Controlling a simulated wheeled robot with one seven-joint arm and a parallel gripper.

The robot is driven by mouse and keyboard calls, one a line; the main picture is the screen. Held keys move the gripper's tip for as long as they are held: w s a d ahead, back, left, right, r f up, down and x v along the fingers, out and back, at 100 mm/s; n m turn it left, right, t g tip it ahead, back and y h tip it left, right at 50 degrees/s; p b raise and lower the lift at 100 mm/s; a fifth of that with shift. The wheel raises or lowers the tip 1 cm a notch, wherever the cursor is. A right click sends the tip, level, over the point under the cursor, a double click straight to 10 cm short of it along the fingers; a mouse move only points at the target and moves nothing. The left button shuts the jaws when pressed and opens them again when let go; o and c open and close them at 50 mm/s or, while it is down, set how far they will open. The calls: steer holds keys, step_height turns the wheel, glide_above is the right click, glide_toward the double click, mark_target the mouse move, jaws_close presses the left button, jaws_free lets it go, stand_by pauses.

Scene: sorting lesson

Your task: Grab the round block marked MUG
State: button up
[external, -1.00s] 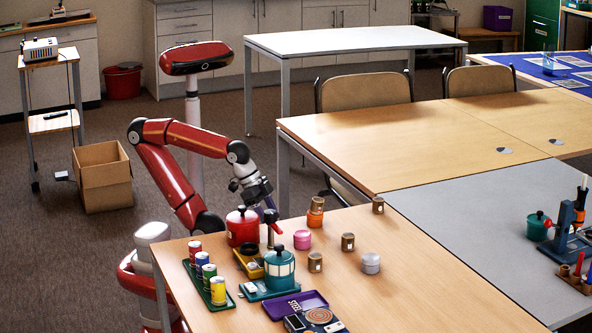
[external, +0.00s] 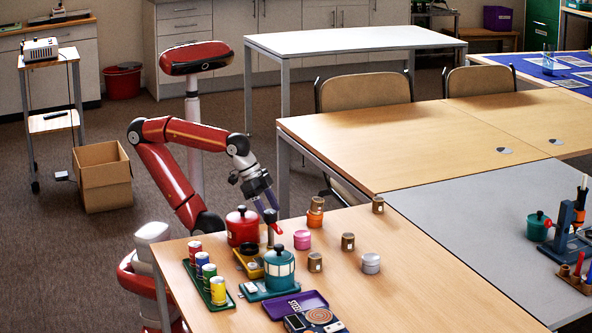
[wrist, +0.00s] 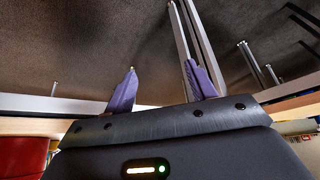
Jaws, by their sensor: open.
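Several small round blocks stand on the wooden table: a brown one (external: 315,262) at the front, a brown one (external: 348,241) in the middle, a brown one (external: 378,205) at the back, a pink one (external: 302,240) and a silver-grey one (external: 371,263). An orange block (external: 315,219) has a brown one (external: 316,204) on top. Their markings are too small to read, so I cannot tell which is MUG. My gripper (external: 268,201) is open and empty above the table's back left edge, left of the blocks. Its purple fingers show apart in the wrist view (wrist: 160,72), with no block between them.
A red pot (external: 242,228), a teal pot (external: 279,268) and a dark upright device (external: 269,235) stand near my gripper. A green tray (external: 218,300) of cans and a purple tray (external: 296,304) are in front.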

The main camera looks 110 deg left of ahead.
step_height(320, 180, up, 17)
steer(key=w+r+h+b, duration=0.2)
steer(key=w+r+b, duration=0.15)
steer(key=w, duration=0.55)
steer(key=m+b, duration=0.5)
steer(key=b, duration=0.1)
glide_above(348, 235)
steer(key=s+a, duration=0.1)
steer(key=s, duration=0.3)
step_height(348, 235, down, 3)
steer(key=f, duration=0.4)
steer(key=shift+w+a+f, duration=0.1)
steer(key=shift+a+f, duration=0.15)
steer(key=b+x, duration=0.2)
steer(key=x, duration=0.5)
steer(key=shift+w+d+f+b, duration=0.2)
steer(key=shift+w+b, duration=0.1)
steer(key=shift+b, duration=0.1)
